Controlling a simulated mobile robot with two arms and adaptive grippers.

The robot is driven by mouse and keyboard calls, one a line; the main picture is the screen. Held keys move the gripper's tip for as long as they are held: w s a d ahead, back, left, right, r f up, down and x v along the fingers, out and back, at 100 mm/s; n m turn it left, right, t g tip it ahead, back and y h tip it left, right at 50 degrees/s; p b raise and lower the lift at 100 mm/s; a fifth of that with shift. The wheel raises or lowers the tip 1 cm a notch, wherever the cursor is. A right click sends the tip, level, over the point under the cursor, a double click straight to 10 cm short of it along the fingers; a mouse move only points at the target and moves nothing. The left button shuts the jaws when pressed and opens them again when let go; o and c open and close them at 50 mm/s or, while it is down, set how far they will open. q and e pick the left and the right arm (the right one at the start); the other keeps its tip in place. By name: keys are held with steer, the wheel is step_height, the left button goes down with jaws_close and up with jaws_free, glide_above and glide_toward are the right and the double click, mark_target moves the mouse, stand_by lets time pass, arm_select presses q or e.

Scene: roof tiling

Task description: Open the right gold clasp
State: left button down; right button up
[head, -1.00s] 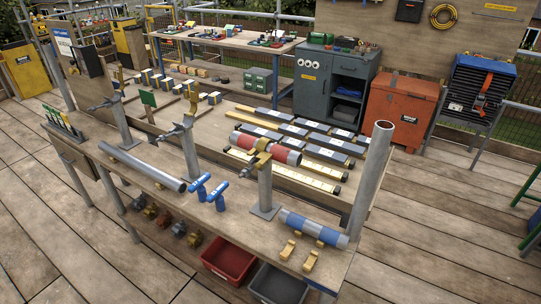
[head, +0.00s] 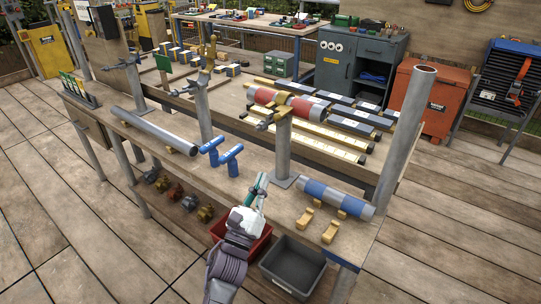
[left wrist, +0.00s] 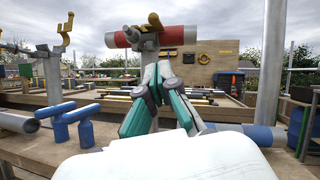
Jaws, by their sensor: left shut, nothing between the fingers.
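The right gold clasp (head: 274,99) lies across a red and grey tube (head: 295,104) at the top of the right grey post (head: 283,150). In the left wrist view, a gold part of the clasp (left wrist: 155,21) shows in front of the red tube (left wrist: 178,36); my fingers hide part of the post. My left gripper (head: 264,178) is shut and empty, below and in front of the clasp, apart from it, over the bench's front edge. In the left wrist view its teal fingers (left wrist: 156,72) point up toward the clasp. My right gripper is not in view.
Blue T-handles (head: 222,157) stand left of the post on the bench. A blue and grey tube (head: 335,196) and gold blocks (head: 318,223) lie to its right. Another gold clasp (head: 211,52) stands upright on the middle post. A tall grey pipe (head: 404,140) rises at the right end.

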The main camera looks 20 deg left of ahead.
arm_select(q)
steer(key=p, duration=0.1)
glide_toward(282, 115)
steer(key=w+f, duration=0.2)
steer(key=w, duration=0.2)
steer(key=r+p, duration=0.1)
steer(key=p, duration=0.1)
steer(key=w+r+p, duration=0.1)
steer(key=r, duration=0.1)
steer(key=shift+d+p, duration=0.1)
steer(key=shift+p, duration=0.25)
steer(key=shift+w, duration=0.1)
steer(key=shift+r, duration=0.15)
